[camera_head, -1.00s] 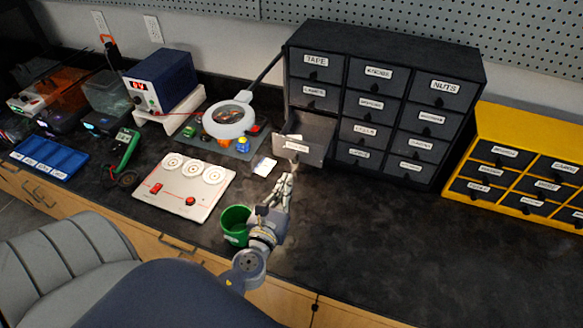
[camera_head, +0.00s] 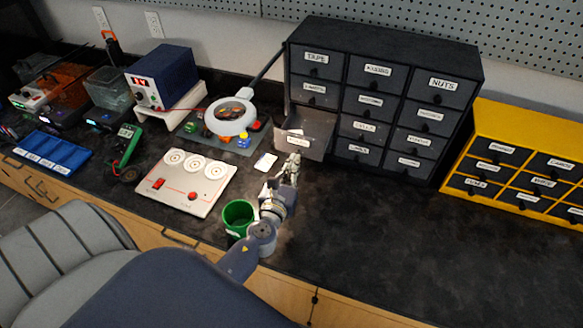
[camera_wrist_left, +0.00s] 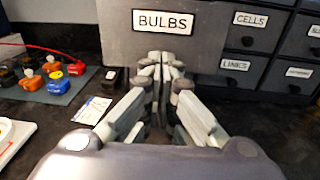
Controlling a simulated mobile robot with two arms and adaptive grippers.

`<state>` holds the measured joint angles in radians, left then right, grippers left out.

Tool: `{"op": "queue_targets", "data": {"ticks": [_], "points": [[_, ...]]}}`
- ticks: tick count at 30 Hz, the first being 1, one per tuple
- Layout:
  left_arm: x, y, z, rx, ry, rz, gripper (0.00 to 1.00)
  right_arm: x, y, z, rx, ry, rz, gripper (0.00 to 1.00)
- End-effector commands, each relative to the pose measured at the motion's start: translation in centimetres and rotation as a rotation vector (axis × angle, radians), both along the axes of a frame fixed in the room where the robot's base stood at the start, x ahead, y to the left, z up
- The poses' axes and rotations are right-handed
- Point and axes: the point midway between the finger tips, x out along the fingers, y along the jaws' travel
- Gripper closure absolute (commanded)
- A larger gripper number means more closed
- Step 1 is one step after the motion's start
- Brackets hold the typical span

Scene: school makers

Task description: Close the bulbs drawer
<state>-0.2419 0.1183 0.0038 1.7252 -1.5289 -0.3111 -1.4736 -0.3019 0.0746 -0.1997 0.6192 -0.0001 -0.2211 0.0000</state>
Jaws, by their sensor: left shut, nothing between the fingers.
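The bulbs drawer (camera_head: 310,143) sticks out of the left column of the dark drawer cabinet (camera_head: 400,43), below two shut drawers. In the left wrist view its grey front (camera_wrist_left: 125,42) carries the label BULBS. My left gripper (camera_head: 293,158) is right in front of the drawer's front, low against it. In the left wrist view the fingertips (camera_wrist_left: 161,58) are together at the lower edge of the front, just under the label, with nothing between them. They look touching or very close to the front; I cannot tell which. My right gripper is not in view.
A green cup (camera_head: 238,218) stands left of my left forearm. A magnifier lamp (camera_head: 230,118) hangs over a mat with small parts (camera_wrist_left: 60,85) left of the drawer. A white card (camera_head: 265,162) lies nearby. The counter right of my arm is clear, up to the yellow drawer unit (camera_head: 530,120).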

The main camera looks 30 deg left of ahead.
Motion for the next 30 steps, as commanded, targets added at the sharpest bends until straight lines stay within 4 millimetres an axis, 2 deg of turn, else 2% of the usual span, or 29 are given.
{"op": "queue_targets", "data": {"ticks": [12, 18, 22, 30], "points": [[8.6, 2.0, 0.1, 0.0, -0.003, -0.001, 1.0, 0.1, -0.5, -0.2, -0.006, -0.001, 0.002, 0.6], [11.7, 2.8, 0.0, 0.001, -0.002, -0.001, 1.0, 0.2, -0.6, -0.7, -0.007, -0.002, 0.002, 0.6], [12.6, 3.0, 0.1, 0.0, -0.001, 0.0, 1.0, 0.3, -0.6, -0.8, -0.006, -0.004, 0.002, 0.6], [12.8, 3.1, 0.3, 0.001, -0.004, 0.001, 1.0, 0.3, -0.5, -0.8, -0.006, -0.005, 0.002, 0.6]]}}
